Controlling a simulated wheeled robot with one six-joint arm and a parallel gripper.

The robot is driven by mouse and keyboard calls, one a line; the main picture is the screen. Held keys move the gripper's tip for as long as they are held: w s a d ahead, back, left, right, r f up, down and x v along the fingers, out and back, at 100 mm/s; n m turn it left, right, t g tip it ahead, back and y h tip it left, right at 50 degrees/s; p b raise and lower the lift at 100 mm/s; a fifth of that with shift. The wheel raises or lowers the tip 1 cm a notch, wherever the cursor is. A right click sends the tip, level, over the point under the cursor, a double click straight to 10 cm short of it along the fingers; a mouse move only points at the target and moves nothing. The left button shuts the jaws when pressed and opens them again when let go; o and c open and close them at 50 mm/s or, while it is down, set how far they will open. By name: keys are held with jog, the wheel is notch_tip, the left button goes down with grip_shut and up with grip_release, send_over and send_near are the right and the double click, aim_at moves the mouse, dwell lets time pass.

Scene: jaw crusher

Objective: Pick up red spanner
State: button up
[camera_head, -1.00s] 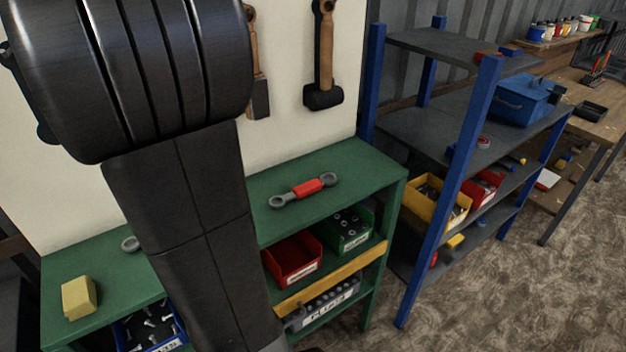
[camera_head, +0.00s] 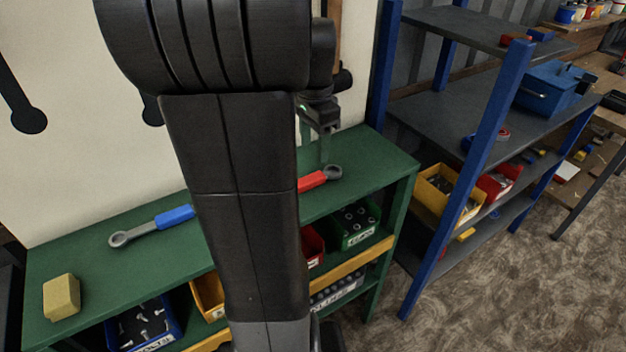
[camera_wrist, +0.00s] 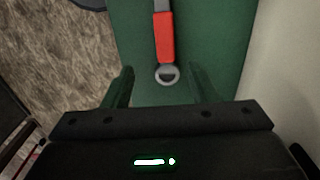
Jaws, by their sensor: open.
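The red spanner (camera_head: 313,181) lies on the green bench top (camera_head: 375,160); in the head view my arm hides its left part, and its grey ring end shows at the right. In the wrist view the red spanner (camera_wrist: 165,38) runs up the picture, its grey ring end nearest my gripper. My gripper (camera_wrist: 160,80) is open and empty, with one finger on each side of the line of the spanner near the ring. In the head view my gripper (camera_head: 325,150) is above the bench, beside the spanner's ring end.
A blue spanner (camera_head: 153,226) and a yellow block (camera_head: 61,297) lie on the bench to the left. Bins stand on the shelf below. A white wall backs the bench. A blue-posted shelf unit (camera_head: 465,180) stands close on the right.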

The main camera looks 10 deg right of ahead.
aim_at(312, 177)
notch_tip(312, 177, down, 4)
jog(key=shift+r, duration=0.2)
jog(key=shift+w+a+f+p, duration=0.1)
jog(key=shift+w+f+p, duration=0.1)
jog(key=shift+f, duration=1.15)
jog(key=shift+w+a+f+p, duration=0.1)
jog(key=shift+w+f, duration=0.05)
jog(key=shift+f, duration=1.2)
jog(key=shift+c, duration=0.4)
grip_shut()
